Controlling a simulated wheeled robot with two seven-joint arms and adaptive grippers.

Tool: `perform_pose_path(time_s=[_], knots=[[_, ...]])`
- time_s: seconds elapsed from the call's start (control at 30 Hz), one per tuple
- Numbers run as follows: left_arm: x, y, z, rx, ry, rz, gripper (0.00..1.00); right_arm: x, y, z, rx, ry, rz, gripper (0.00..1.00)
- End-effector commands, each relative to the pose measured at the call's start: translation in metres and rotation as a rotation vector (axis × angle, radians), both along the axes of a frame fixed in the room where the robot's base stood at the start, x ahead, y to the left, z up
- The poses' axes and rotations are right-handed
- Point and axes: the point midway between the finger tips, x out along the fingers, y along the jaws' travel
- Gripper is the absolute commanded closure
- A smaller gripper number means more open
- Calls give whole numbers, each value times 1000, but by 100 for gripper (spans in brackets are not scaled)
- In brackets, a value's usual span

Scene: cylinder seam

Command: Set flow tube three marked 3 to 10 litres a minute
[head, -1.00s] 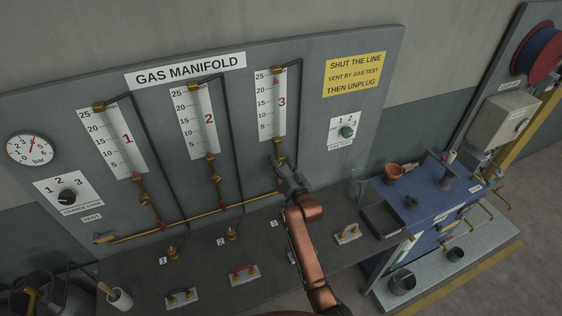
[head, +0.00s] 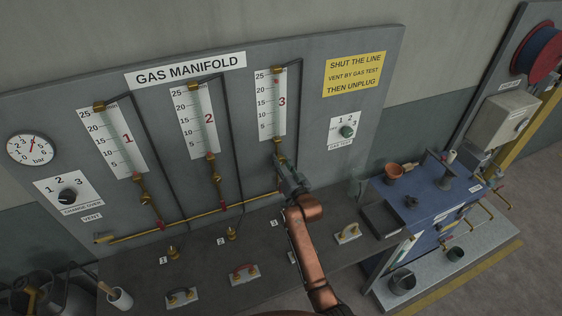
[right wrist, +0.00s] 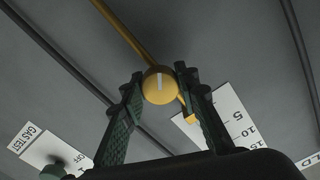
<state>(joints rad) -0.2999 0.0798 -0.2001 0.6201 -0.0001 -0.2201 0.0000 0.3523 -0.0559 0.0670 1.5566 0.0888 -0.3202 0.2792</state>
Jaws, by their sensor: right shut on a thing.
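My right gripper (head: 280,164) is at the brass valve below this tube. In the right wrist view, my right gripper (right wrist: 159,85) has a finger on each side of a round brass knob (right wrist: 159,89) with a pale index line, and is shut on it. Part of the scale (right wrist: 232,118) shows beside it. My left gripper is out of view.
Flow tubes one (head: 120,143) and two (head: 202,120) stand left, with their own brass valves. A gas test selector (head: 346,131) is right of tube three. Below is a dark bench (head: 205,262) with several handles; a blue cabinet (head: 440,192) stands right.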

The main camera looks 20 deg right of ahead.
Motion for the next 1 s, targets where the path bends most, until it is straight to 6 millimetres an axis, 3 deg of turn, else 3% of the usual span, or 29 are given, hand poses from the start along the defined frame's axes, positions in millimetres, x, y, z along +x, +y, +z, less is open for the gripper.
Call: perform_pose_path(time_s=[0.27,1.0], knots=[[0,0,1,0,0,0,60,0,-1,-1,-170,-14,0,96],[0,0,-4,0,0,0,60,0,0,-2,-868,-74,2,96]])
